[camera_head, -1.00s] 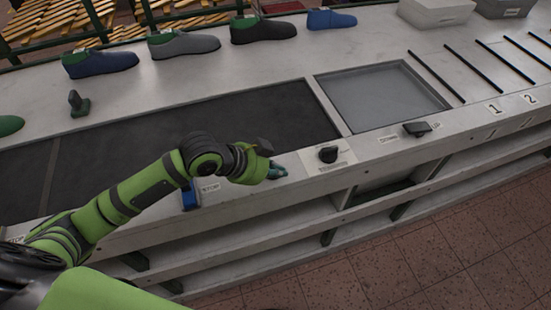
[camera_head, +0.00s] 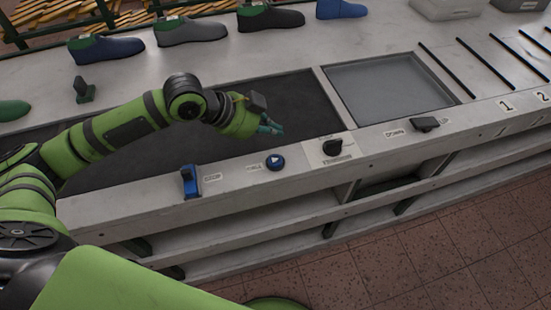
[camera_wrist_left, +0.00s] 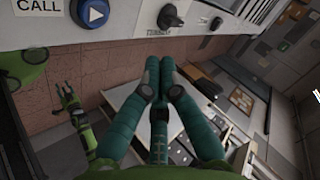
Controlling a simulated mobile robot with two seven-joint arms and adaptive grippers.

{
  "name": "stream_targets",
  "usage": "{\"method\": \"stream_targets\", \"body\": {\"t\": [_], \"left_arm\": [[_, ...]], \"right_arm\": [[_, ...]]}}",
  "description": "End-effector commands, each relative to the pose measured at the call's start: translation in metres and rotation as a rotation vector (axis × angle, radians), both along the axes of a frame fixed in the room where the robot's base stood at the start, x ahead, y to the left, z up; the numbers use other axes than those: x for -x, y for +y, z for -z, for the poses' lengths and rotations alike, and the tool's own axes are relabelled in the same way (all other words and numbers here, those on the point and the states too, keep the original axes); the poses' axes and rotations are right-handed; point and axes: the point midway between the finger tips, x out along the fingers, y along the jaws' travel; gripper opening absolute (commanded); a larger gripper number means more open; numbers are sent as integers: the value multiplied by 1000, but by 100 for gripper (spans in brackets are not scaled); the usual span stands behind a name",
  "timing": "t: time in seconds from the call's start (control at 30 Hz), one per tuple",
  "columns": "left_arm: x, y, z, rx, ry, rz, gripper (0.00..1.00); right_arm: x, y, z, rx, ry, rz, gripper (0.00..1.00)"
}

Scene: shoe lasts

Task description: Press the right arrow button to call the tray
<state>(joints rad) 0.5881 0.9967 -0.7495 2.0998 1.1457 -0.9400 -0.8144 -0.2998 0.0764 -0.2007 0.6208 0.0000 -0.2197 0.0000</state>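The round blue button with a white right-pointing arrow (camera_head: 275,161) sits on the front ledge of the counter. It also shows at the top left of the wrist view (camera_wrist_left: 93,13), beside a CALL label (camera_wrist_left: 38,6). My left gripper (camera_head: 272,128) is above and behind the button, apart from it, over the dark belt (camera_head: 300,103). Its teal fingers (camera_wrist_left: 160,72) are drawn together with nothing between them.
A blue switch (camera_head: 190,181) stands left of the button, a black knob (camera_head: 333,147) right of it, and a black switch (camera_head: 425,124) farther right. A grey recessed panel (camera_head: 390,86) lies beyond the belt. Several shoe lasts (camera_head: 191,31) line the back.

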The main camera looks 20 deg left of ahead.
Motion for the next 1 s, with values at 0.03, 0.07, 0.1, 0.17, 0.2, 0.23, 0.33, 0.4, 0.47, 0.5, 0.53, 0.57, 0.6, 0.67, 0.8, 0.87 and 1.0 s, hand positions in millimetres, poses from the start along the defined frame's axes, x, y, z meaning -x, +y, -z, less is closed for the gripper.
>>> {"method": "stream_targets", "body": {"t": [0.03, 0.07, 0.1, 0.17, 0.2, 0.23, 0.33, 0.4, 0.47, 0.5, 0.53, 0.57, 0.6, 0.67, 0.8, 0.87, 1.0], "left_arm": [[0, 0, 7, 0, 0, 0, 0], [0, 0, 10, 0, 0, 0, 0], [0, 0, 14, 0, 0, 0, 0], [0, 0, 20, 0, 0, 0, 0], [0, 0, 25, 0, 0, 0, 0], [0, 0, 29, 0, 0, 0, 0], [0, 0, 43, 0, -1, -1, 0], [0, 0, 52, 0, -1, -1, 0], [0, 0, 60, 0, -1, 0, 0], [0, 0, 65, 0, -1, 0, 0], [0, 0, 66, 0, -1, -1, 0], [0, 0, 69, 0, 1, 0, 0], [0, 0, 73, 0, 1, 0, 0], [0, 0, 78, 0, 1, 0, 0], [0, 0, 83, 1, -1, 1, 0], [0, 0, 84, 0, -2, 0, 0], [0, 0, 83, 0, -1, -1, 0]], "right_arm": [[0, 0, 7, 0, 0, 0, 40], [0, 0, 10, 0, 0, 0, 40], [0, 0, 15, 0, 0, 0, 40], [0, -1, 22, 1, 0, 0, 40], [0, -1, 28, 1, 0, 0, 40], [0, -1, 32, 1, 0, 0, 40], [0, -2, 48, 3, 0, -1, 40], [0, -3, 59, 3, 0, -1, 40], [0, -3, 68, 4, 0, -1, 40], [0, -3, 73, 4, 0, -1, 40], [0, -3, 73, 4, 0, -1, 40], [0, -3, 73, 4, 0, -1, 40], [0, -3, 75, 4, 0, -1, 40], [0, -3, 77, 4, 1, -1, 40], [0, -4, 79, 4, 1, -1, 40], [0, -4, 78, 4, 1, -1, 40], [0, -4, 78, 4, 1, -1, 40]]}}
